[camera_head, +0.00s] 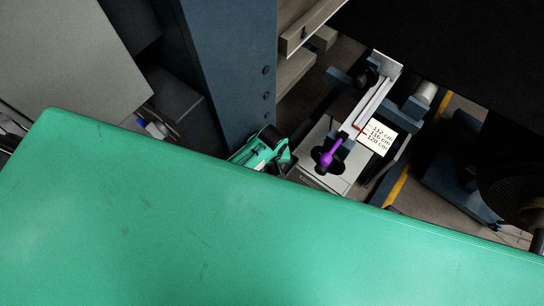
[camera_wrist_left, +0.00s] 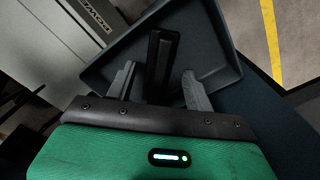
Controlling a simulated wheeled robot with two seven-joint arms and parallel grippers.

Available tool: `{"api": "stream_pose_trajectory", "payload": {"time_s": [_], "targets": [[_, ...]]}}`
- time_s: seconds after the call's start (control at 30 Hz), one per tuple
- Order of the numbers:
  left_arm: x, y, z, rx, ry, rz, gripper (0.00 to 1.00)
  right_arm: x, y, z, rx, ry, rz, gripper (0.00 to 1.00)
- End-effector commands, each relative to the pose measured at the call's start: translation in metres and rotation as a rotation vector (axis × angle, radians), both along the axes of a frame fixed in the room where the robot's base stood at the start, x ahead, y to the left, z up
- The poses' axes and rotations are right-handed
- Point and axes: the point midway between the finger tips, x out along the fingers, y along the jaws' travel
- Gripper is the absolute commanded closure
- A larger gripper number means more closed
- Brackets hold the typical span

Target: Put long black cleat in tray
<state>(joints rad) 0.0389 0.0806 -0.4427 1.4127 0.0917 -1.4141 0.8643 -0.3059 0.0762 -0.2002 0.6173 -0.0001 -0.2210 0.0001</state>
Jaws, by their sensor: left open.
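The long black cleat (camera_wrist_left: 162,58) shows in the left wrist view, reaching out from between the fingers of my left gripper (camera_wrist_left: 159,70). The gripper is open, with a gap visible on both sides of the cleat. The cleat lies over the dark grey tray (camera_wrist_left: 222,75), within its rim in the picture; I cannot tell how fully it rests on the floor. In the head view a green and black part of my left arm (camera_head: 262,150) shows, but its fingertips, the cleat and the tray are hidden. My right gripper is not seen.
A measuring rail (camera_head: 375,100) with a purple handle (camera_head: 330,155) and a length label (camera_head: 376,137) stands right of my left arm. A dark blue column (camera_head: 225,70) rises beside it. A large green surface fills the head view's lower part. A yellow floor line (camera_wrist_left: 271,40) runs beyond the tray.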

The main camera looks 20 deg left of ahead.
Motion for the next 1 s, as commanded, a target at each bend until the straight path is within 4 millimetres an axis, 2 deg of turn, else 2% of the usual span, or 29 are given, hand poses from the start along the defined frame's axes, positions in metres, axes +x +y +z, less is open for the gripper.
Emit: {"api": "stream_pose_trajectory", "payload": {"time_s": [0.13, 0.4, 0.6, 0.73, 1.0], "targets": [[0.0, 0.0, 0.02, -0.002, -0.003, 0.0, 0.47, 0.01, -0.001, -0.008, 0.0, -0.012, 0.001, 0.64], [0.001, 0.0, 0.069, -0.002, -0.004, 0.0, 0.47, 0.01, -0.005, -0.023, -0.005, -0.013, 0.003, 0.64], [0.0, 0.0, 0.097, -0.001, -0.003, -0.001, 0.47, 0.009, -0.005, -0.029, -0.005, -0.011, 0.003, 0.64], [0.0, 0.0, 0.105, 0.0, -0.001, -0.001, 0.47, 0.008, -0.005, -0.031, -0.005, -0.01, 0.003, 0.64], [0.0, 0.0, 0.108, 0.0, 0.0, -0.001, 0.47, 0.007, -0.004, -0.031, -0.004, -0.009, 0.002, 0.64]]}}
